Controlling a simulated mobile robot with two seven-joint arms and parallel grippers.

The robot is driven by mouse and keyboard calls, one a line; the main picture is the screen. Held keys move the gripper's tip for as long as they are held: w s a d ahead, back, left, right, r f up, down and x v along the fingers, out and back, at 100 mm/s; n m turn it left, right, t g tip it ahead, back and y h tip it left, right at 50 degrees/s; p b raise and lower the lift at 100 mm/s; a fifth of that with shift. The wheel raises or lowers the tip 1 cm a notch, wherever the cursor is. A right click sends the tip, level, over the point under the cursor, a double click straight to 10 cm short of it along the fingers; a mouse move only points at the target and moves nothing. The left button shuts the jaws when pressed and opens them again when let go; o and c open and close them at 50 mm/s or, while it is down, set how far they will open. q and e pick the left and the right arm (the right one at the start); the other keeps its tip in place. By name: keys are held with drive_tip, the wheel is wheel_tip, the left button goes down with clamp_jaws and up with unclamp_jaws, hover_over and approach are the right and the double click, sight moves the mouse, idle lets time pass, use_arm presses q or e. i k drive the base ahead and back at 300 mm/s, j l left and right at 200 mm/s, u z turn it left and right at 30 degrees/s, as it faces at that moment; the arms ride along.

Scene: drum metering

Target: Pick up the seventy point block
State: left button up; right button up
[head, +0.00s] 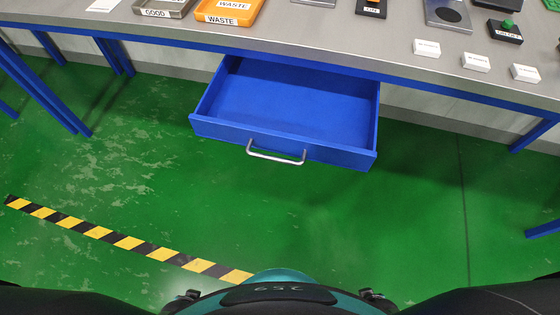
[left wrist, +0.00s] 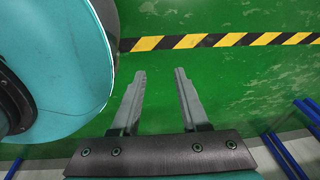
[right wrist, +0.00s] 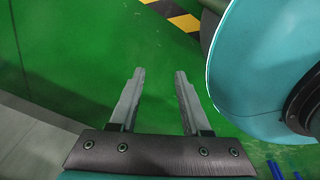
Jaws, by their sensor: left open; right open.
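Three small white blocks stand apart in a row near the bench's front edge at the right of the head view: a left block (head: 426,48), a middle block (head: 475,62) and a right block (head: 525,73). Each has small dark print on its front, too small to read, so I cannot tell which is the seventy point block. My left gripper (left wrist: 160,72) is open and empty above the green floor in the left wrist view. My right gripper (right wrist: 159,72) is open and empty above the floor in the right wrist view. Neither gripper shows in the head view.
An empty blue drawer (head: 290,95) is pulled out below the grey bench (head: 310,40). An orange WASTE tray (head: 228,12) and a GOOD tray (head: 160,9) stand at the bench's left. A black box with a green button (head: 506,30) is behind the blocks. Floor before the drawer is clear.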

sight(519, 72)
drive_tip(key=z, duration=1.6)
